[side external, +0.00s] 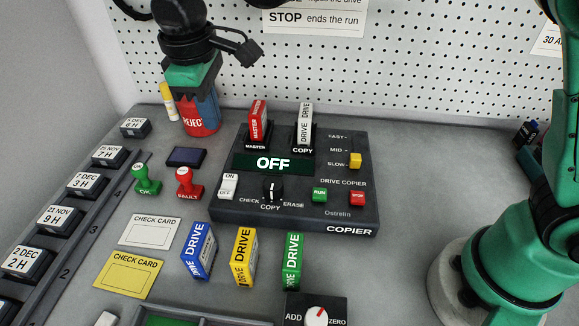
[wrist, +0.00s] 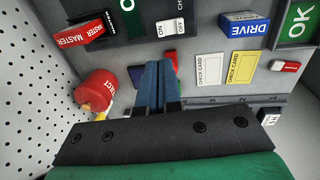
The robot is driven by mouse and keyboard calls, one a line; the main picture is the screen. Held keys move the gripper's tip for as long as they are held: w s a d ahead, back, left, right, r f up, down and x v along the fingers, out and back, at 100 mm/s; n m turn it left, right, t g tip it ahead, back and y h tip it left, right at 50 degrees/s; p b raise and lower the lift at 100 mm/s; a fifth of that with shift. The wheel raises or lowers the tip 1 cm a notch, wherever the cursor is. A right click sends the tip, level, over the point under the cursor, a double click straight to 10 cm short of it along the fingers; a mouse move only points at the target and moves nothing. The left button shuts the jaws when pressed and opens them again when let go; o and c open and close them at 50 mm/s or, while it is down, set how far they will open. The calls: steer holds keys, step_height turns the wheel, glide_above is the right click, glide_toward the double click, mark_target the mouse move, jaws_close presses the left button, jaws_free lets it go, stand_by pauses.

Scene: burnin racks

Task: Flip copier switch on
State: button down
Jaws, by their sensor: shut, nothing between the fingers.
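The copier (side external: 225,210) is a dark box on the grey bench, and its display (side external: 272,163) reads OFF. Its white rocker switch (side external: 229,187), marked ON and OFF, is at the left of its top face. The switch also shows near the top of the wrist view (wrist: 170,28). I cannot tell its tilt. My gripper (side external: 207,118) is shut and empty, with blue fingers in front of the red REJECT bin, behind and left of the switch. In the wrist view the shut fingers (wrist: 157,68) point toward the switch, apart from it.
The REJECT bin (side external: 198,128) is close to my fingers. A green stamp (side external: 143,178) and a red stamp (side external: 185,183) stand left of the copier. Upright drives MASTER (side external: 258,122) and COPY (side external: 304,122) rise from its back. Several loose drives stand in front.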

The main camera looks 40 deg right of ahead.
mark_target(230, 176)
steer(key=f, duration=0.7)
steer(key=w+d+f, duration=0.1)
steer(key=f, duration=0.3)
steer(key=shift+d+f, duration=0.1)
steer(key=shift+f, duration=0.15)
steer(key=shift+w+d+f+g, duration=0.15)
steer(key=shift+f+g, duration=0.1)
steer(key=shift+g, duration=0.05)
steer(key=shift+r, duration=0.1)
steer(key=shift+s+a+r, duration=0.2)
steer(key=shift+s+a, duration=0.4)
steer(key=shift+a, duration=0.05)
step_height(230, 176, up, 14)
steer(key=w+d, duration=0.1)
steer(key=shift+w+d, duration=0.2)
